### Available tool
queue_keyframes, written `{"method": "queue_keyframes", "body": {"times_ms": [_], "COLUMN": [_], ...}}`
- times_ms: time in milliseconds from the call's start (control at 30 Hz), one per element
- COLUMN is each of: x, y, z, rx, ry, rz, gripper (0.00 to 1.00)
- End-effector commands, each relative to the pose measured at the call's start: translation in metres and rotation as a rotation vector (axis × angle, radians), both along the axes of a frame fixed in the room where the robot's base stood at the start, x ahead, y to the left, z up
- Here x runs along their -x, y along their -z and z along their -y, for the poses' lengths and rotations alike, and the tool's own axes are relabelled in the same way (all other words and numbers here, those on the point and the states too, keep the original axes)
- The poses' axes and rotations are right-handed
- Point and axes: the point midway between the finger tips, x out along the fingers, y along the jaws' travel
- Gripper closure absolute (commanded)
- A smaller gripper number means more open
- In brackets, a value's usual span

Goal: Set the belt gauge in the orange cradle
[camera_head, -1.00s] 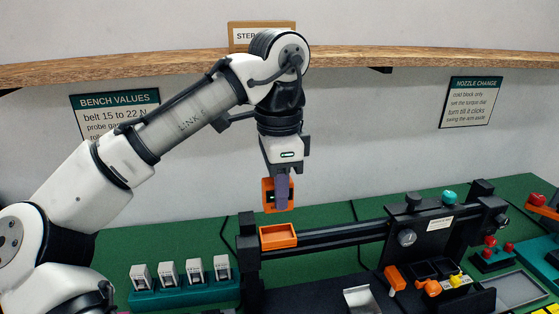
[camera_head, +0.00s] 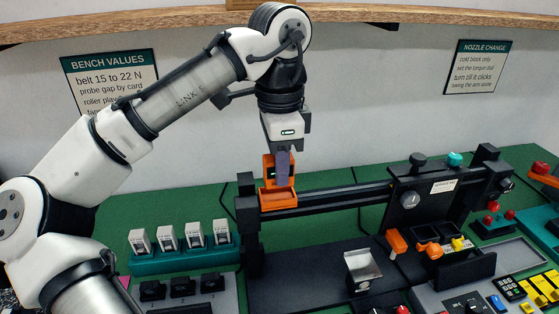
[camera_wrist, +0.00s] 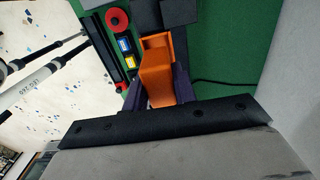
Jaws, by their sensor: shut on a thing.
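The belt gauge (camera_head: 268,169) is an orange block with a dark screen showing a little green. My gripper (camera_head: 283,168) is shut on it with purple fingers, and the gauge hangs upright. The orange cradle (camera_head: 278,201) is an open tray at the left end of the black beam. The gauge's lower end is at or just above the cradle; I cannot tell if they touch. In the wrist view the gauge (camera_wrist: 157,82) sits between the purple fingers, with the orange cradle (camera_wrist: 179,45) close beyond it. A finger hides part of the gauge.
The black beam (camera_head: 340,197) runs right to a carriage with a grey dial (camera_head: 410,200). A teal rack (camera_head: 183,259) with several white-topped pieces stands left of the cradle. A wooden shelf (camera_head: 150,13) crosses above. Green mat lies behind the beam.

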Motion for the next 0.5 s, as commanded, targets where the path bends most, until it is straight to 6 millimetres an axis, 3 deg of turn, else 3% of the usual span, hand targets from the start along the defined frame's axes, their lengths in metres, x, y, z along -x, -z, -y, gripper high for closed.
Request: {"method": "queue_keyframes", "body": {"times_ms": [233, 500], "x": [0.0, 0.0], "y": [0.017, 0.013], "z": [0.0, 0.0], "rx": [-0.001, 0.001], "ry": [-0.003, -0.001], "rz": [0.003, 0.002], "gripper": [0.97, 0.97]}}
